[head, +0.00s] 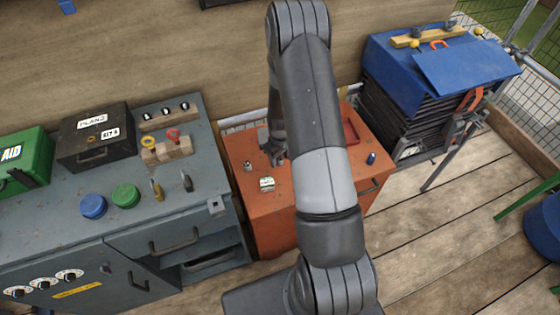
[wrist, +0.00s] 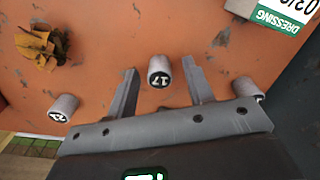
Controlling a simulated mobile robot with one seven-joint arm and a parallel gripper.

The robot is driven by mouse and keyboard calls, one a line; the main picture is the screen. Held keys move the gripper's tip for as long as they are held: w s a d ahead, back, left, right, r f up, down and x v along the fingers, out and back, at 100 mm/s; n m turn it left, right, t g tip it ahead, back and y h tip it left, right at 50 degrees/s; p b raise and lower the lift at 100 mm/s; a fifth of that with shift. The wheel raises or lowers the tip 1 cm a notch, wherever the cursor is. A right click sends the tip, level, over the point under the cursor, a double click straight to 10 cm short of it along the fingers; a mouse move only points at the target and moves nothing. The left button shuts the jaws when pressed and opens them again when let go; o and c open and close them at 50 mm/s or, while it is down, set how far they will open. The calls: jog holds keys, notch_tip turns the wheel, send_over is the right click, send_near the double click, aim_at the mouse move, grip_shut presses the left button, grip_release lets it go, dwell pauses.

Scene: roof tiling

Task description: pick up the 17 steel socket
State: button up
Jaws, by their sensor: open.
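The 17 steel socket (wrist: 159,71) is a short grey cylinder with a black end marked 17, on the orange cabinet top (wrist: 110,25). In the wrist view my gripper (wrist: 160,78) is open, with one finger on each side of this socket and a gap to each. In the head view my gripper (head: 275,152) is low over the orange top (head: 235,145), partly behind my arm. I cannot make out the 17 socket there.
Two similar sockets lie nearby, one at left (wrist: 63,108) and one at right (wrist: 247,88) against my gripper's outline. A crumpled yellow-brown thing (wrist: 42,48) and a white-green dressing box (wrist: 275,18) lie farther off. A grey workbench (head: 150,215) adjoins the orange cabinet.

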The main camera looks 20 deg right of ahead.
jog(key=shift+f, duration=0.4)
grip_shut()
